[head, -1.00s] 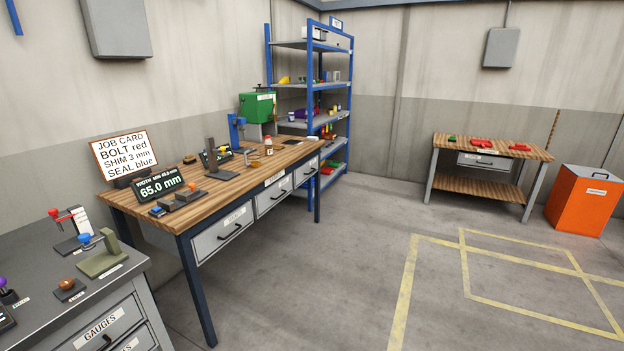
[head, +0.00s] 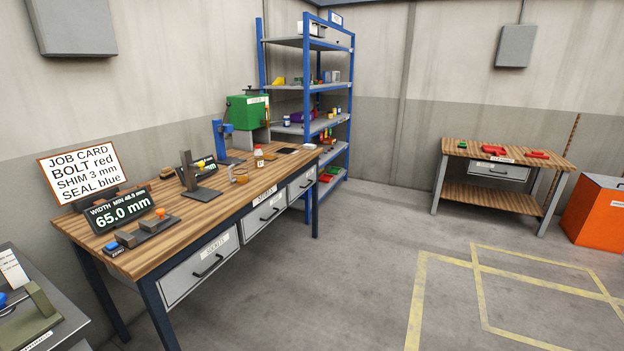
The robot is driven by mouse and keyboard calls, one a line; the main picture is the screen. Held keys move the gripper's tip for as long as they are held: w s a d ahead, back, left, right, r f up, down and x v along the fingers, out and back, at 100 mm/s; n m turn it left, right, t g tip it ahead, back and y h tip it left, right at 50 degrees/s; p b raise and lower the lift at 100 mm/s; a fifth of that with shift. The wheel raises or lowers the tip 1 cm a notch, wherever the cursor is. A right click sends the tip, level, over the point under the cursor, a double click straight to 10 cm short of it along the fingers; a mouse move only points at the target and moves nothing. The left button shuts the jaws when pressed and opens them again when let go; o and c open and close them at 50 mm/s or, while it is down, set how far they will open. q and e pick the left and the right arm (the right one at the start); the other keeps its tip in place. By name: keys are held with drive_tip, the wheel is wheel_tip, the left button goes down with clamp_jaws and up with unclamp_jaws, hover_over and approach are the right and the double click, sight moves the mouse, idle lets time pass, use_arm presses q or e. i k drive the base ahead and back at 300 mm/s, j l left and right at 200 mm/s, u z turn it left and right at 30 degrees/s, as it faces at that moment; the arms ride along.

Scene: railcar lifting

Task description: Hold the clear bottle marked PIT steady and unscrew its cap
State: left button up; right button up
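A small pale bottle with a red-orange cap (head: 259,157) stands upright near the far end of the long wooden workbench (head: 225,205). Its label is too small to read, so I cannot tell whether it is marked PIT. A small amber-brown container (head: 241,175) stands just in front of it. Several small bottles also stand on the blue shelf rack (head: 306,120), too small to identify. Neither of my grippers is in view.
A dark stand (head: 200,185), a width gauge with display (head: 121,212) and a job card (head: 80,172) occupy the workbench. A grey cabinet (head: 45,335) stands at lower left. The floor (head: 350,255) right of the workbench is clear. An orange bin (head: 596,215) stands far right.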

sight(259, 159)
drive_tip(key=i+l+u, duration=0.1)
drive_tip(key=i, duration=1.65)
drive_tip(key=i+l+u, duration=0.15)
drive_tip(key=i+u, duration=0.15)
drive_tip(key=i, duration=0.2)
drive_tip(key=i+l+u, duration=0.35)
drive_tip(key=i, duration=0.15)
drive_tip(key=i+l+u, duration=0.3)
drive_tip(key=i, duration=0.15)
